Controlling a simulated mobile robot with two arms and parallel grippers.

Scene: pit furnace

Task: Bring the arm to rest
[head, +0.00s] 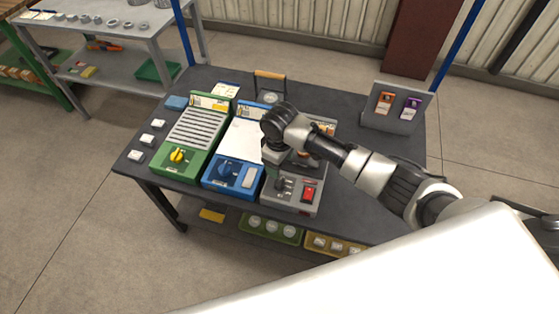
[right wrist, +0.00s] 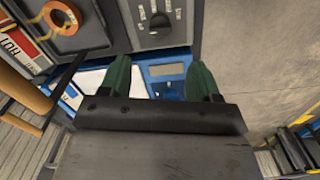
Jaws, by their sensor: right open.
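My right arm comes in from the right in the head view, over the dark table (head: 232,84). Its gripper (head: 276,168) is over the grey device (head: 294,203) with the red switch, and the wrist hides part of that device. In the right wrist view the two green fingers of this gripper (right wrist: 161,82) are apart with nothing between them. Beyond them show a grey panel with a black knob (right wrist: 159,22) and a part of the blue device (right wrist: 166,70). Whether the fingers touch anything I cannot tell. My left gripper is not in view.
A green device (head: 190,143) and the blue device (head: 222,174) stand left of the grey one. A grey stand (head: 397,118) with two small packs is at the back right. A wooden handle (head: 270,75) rises at the back. Bare tabletop lies between the stand and the devices.

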